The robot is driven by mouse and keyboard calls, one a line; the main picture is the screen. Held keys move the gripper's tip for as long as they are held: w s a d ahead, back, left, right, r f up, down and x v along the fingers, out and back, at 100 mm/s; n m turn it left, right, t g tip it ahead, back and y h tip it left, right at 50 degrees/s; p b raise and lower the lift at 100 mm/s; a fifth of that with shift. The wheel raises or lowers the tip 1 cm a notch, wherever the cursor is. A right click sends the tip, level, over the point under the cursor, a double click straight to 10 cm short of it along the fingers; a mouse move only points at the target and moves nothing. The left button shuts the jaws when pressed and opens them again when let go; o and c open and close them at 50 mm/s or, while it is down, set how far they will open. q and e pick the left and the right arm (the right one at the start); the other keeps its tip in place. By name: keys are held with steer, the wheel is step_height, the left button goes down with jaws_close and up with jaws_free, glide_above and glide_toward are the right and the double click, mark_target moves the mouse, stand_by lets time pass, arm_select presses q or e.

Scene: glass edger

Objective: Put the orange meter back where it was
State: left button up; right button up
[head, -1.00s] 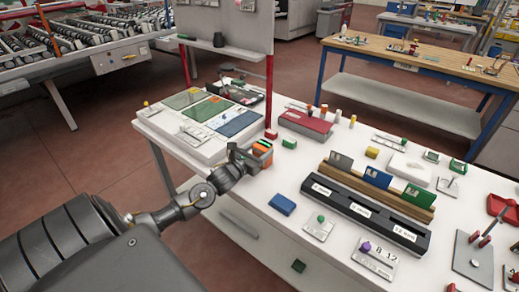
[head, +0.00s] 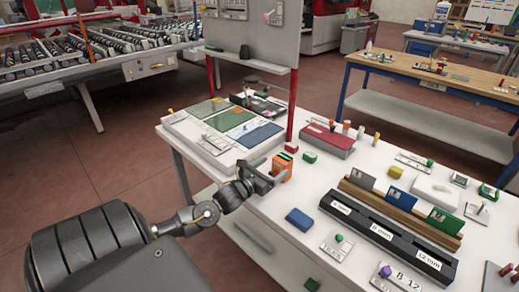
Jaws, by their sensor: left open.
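The orange meter (head: 283,169), a small orange block with a dark and green top, stands upright on the white table (head: 240,196) near its left front edge. My left gripper (head: 268,175) is open at the meter's left side, with its fingers close to it. I cannot tell whether a finger still touches it. My right gripper is not in view.
Trays with green and blue plates (head: 255,133) lie behind the meter. A small green block (head: 310,157) and a red box (head: 328,139) are to its right. A blue block (head: 299,219) and a black slotted rack (head: 385,238) are nearer the front.

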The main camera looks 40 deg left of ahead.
arm_select(q)
steer(key=s+b, duration=0.1)
steer(key=s, duration=0.6)
steer(key=shift+s+d, duration=0.1)
steer(key=shift+s, duration=0.2)
